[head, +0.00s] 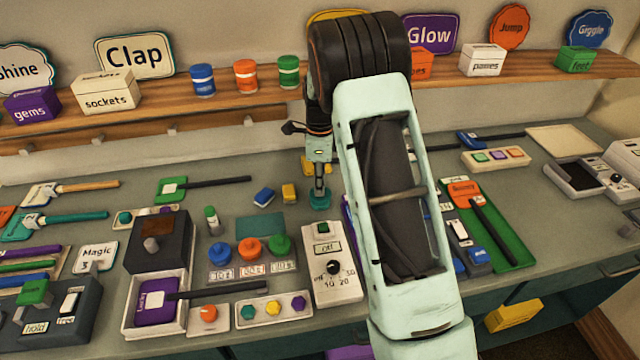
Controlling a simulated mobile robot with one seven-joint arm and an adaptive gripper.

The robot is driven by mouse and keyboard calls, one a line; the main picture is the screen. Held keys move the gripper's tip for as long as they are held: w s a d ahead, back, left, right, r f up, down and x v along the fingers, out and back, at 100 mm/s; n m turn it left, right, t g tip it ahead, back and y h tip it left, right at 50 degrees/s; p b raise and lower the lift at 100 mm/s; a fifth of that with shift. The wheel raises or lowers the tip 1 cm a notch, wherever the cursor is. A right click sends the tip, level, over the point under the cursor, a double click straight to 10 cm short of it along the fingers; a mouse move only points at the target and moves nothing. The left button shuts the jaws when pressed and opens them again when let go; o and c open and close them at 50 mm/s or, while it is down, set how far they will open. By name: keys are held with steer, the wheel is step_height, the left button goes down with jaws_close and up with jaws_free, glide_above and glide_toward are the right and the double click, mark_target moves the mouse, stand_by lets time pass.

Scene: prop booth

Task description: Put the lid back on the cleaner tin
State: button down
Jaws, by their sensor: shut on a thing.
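My gripper (320,187) points straight down over the back middle of the counter. It is shut on a small teal piece (320,202), which looks like a lid with a wider round base. Its details are too small to make out, and I cannot tell whether it touches the counter or something under it. I cannot tell which thing is the cleaner tin. A small white bottle with a green top (211,220) stands to the left. My arm hides much of the counter's middle right.
A white dial box (334,285) stands just in front of my gripper. Blue, orange and green cans (246,77) stand on the wooden shelf (180,95) behind.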

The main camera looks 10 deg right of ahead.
steer(key=shift+f, duration=0.1)
stand_by(0.7)
steer(key=c, duration=1.4)
jaws_free()
steer(key=shift+r+p, duration=2.25)
steer(key=shift+r, duration=1.25)
steer(key=shift+c, duration=0.5)
jaws_close()
steer(key=shift+f, duration=0.15)
